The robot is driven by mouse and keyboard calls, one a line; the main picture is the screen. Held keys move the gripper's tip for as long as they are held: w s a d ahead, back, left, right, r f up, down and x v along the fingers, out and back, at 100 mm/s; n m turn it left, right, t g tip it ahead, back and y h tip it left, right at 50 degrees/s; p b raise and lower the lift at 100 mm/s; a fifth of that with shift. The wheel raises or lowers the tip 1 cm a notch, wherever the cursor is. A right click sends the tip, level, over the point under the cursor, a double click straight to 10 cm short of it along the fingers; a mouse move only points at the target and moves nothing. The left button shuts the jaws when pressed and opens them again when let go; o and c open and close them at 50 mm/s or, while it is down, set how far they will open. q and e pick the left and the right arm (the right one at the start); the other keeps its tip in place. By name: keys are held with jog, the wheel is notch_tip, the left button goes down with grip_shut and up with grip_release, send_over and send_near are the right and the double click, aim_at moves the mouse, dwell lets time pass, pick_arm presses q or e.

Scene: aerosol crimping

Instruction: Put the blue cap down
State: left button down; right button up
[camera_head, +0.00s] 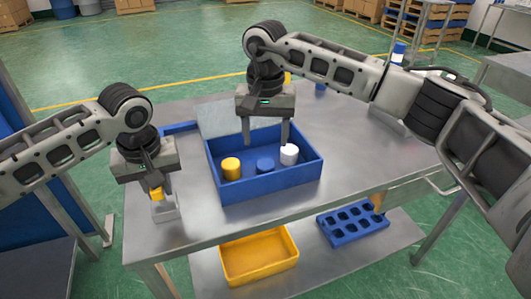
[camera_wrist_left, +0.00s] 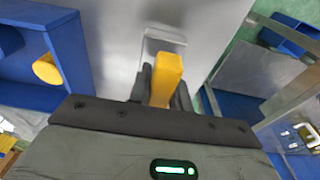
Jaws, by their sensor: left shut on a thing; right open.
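The blue cap (camera_head: 265,165) sits on the floor of the blue bin (camera_head: 270,190), between a yellow cap (camera_head: 231,168) and a white cap (camera_head: 289,154). My right gripper (camera_head: 266,145) is open above it, its two fingers pointing down into the bin and spread to either side of the blue cap. I cannot tell whether a finger touches the white cap. My left gripper (camera_head: 156,192) is shut on a yellow piece (camera_wrist_left: 165,78) at a small pale grey holder (camera_head: 166,209) on the table's left side. The yellow cap also shows in the left wrist view (camera_wrist_left: 47,69).
The steel table (camera_head: 345,165) is clear right of the bin. A yellow tray (camera_head: 260,257) and a blue rack with holes (camera_head: 352,224) are on the lower shelf. A white-and-blue can (camera_head: 397,54) stands at the back right.

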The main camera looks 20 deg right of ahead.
pick_arm(q)
jog(key=shift+s+f, duration=0.2)
jog(key=shift+f, duration=0.1)
pick_arm(e)
jog(key=shift+r, duration=1.55)
pick_arm(q)
jog(key=c, duration=1.2)
grip_release()
jog(key=shift+w, duration=0.1)
jog(key=shift+r, duration=0.1)
jog(key=r, duration=0.4)
jog(key=s+r, duration=0.1)
jog(key=r, duration=0.7)
jog(key=shift+s+r, duration=0.1)
jog(key=shift+s, duration=0.1)
